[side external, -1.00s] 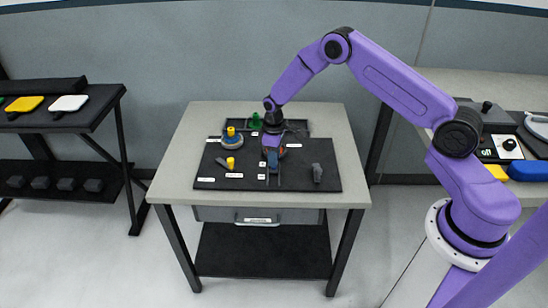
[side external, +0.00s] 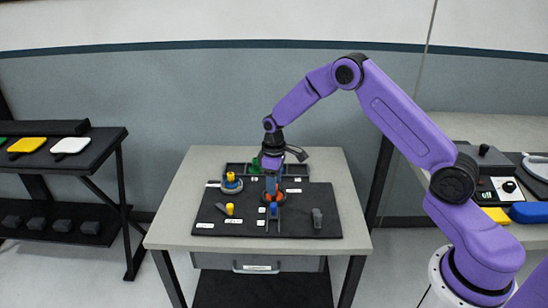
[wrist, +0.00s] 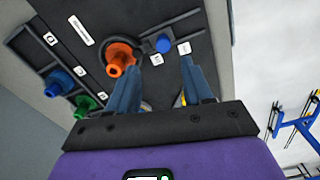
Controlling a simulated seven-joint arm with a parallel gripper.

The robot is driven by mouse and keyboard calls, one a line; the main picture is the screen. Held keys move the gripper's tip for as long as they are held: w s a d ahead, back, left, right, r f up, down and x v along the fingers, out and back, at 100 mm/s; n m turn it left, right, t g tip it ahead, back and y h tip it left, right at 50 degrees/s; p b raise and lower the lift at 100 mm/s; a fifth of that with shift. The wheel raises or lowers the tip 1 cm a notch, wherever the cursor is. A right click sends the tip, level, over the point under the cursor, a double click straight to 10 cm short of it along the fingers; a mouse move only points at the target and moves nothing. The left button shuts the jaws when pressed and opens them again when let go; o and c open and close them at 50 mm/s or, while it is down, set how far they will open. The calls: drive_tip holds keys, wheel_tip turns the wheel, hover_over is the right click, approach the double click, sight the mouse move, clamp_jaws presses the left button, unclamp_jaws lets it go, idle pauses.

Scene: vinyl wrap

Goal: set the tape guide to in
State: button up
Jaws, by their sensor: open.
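A small blue knob (side external: 273,208), likely the tape guide, stands on the black board (side external: 330,200) between thin rails. The wrist view shows it as a round blue top (wrist: 163,43), with small white labels (wrist: 183,48) beside it that I cannot read. My gripper (side external: 271,193) is above the board, behind and above the knob. In the wrist view my gripper (wrist: 162,70) is open, its blue-grey fingers apart and nothing held between them. The blue knob shows beyond the gap between the fingertips.
An orange knob (wrist: 118,62) on a dark disc is close to one finger. A tray (side external: 237,168) lies behind.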

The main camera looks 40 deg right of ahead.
wheel_tip(320, 180, up, 10)
drive_tip(key=shift+f, duration=0.25)
drive_tip(key=s+a+r+n, duration=0.1)
drive_tip(key=s+a+r, duration=0.35)
drive_tip(key=s, duration=0.45)
drive_tip(key=s+a+r+n, duration=0.25)
drive_tip(key=s+a, duration=0.35)
drive_tip(key=s, duration=0.3)
drive_tip(key=s+d+n, duration=0.1)
drive_tip(key=s+d, duration=0.1)
drive_tip(key=s, duration=0.8)
drive_tip(key=s+d+n, duration=0.1)
drive_tip(key=s+d, duration=0.1)
drive_tip(key=s, duration=0.9)
drive_tip(key=shift+s+d+r+n, duration=0.2)
drive_tip(key=shift+s+r+n, duration=0.05)
drive_tip(key=shift+r+n, duration=0.15)
